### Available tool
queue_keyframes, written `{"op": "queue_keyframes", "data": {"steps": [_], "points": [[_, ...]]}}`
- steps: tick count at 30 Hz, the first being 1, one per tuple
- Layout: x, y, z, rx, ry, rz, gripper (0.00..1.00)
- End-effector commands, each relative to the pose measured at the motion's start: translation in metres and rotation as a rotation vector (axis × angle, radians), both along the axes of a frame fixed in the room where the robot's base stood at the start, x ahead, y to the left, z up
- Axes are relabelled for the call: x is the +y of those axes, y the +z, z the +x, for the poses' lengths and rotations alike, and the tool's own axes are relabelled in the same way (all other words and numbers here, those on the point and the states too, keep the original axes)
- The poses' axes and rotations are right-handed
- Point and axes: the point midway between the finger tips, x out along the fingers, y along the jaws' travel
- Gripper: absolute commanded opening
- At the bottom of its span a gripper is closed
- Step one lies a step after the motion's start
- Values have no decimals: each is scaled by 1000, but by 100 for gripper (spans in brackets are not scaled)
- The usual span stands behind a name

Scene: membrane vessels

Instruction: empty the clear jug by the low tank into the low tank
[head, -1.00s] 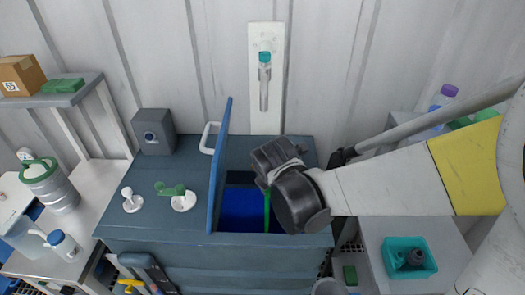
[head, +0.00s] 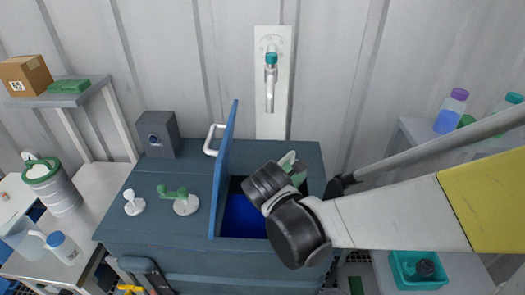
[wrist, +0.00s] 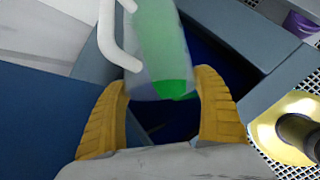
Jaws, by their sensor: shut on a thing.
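The low tank (head: 150,215) is a blue-grey cabinet with a blue interior (head: 242,215) and its lid (head: 224,175) standing open. My gripper (wrist: 162,85) has yellow fingers closed around a clear jug (wrist: 160,45) with green in it. Brighter green shows at the jug's end nearest the fingers. In the head view, a pale green part of the jug (head: 293,165) shows behind my wrist, above the right side of the opening. My wrist hides most of the jug and the fingertips there. I cannot tell its exact tilt or how much liquid it holds.
White and green fittings (head: 180,200) and a grey box (head: 158,133) stand on the tank top. A tap (head: 270,85) is on the wall behind. Another clear jug (head: 25,240) is on the left bench. Bottles (head: 450,110) and a teal bin (head: 420,270) are at right.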

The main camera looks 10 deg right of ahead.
Motion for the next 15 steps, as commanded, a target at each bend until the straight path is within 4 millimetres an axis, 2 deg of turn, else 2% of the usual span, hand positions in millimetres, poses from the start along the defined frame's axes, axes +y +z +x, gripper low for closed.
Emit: {"op": "queue_keyframes", "data": {"steps": [3, 15], "points": [[4, -6, -4, -19, 2, -19, 39], [7, -8, -8, -52, -1, -45, 39]]}}
